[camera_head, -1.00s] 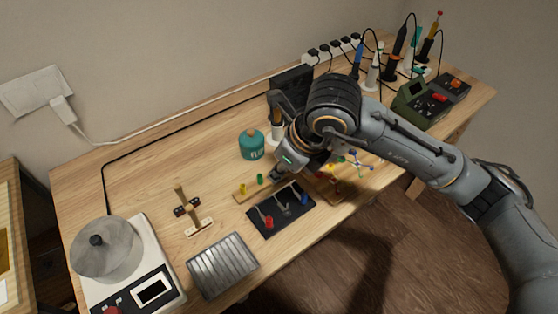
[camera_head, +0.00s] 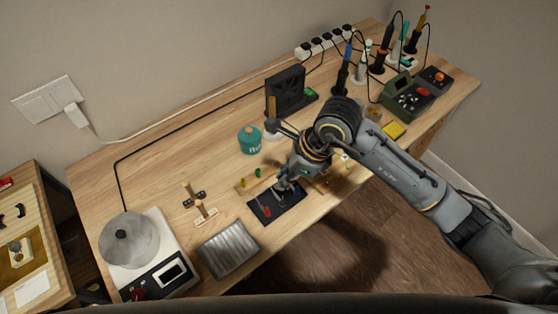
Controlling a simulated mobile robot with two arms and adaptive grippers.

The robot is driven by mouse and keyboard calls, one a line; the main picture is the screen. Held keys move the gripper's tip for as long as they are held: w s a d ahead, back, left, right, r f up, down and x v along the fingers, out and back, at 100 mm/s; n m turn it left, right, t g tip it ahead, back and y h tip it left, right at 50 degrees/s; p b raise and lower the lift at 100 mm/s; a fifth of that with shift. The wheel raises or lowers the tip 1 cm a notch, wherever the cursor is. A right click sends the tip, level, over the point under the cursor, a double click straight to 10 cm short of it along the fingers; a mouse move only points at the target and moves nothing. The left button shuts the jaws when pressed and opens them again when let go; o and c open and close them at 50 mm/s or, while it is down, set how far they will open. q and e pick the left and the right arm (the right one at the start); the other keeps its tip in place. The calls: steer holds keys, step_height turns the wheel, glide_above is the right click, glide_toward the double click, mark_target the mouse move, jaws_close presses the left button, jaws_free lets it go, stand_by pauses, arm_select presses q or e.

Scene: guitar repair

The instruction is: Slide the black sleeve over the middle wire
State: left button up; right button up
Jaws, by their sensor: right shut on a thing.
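My right gripper (camera_head: 283,186) comes down over the black mat (camera_head: 286,211) near the front edge of the bench. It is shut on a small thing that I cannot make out. A red-handled tool (camera_head: 267,211) lies on the mat, left of the gripper. A wooden strip (camera_head: 240,190) with a yellow piece (camera_head: 242,183) and a green piece (camera_head: 258,173) lies behind the mat, partly hidden by my wrist. I cannot pick out the black sleeve or the middle wire at this size. My left gripper is not in view.
A teal pot (camera_head: 249,141) stands behind the strip. A ribbed metal tray (camera_head: 228,249) and a scale with a round metal pan (camera_head: 129,240) are at the front left. A black fan unit (camera_head: 287,95) and several upright tools stand at the back. The left rear is clear.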

steer(key=b, duration=0.2)
glide_above(285, 203)
steer(key=shift+f, duration=2.45)
steer(key=shift+b, duration=0.55)
steer(key=shift+f+b, duration=2.4)
steer(key=shift+b, duration=0.3)
stand_by(0.5)
steer(key=o, duration=0.8)
steer(key=shift+o, duration=0.2)
steer(key=o, duration=0.4)
steer(key=shift+c, duration=0.2)
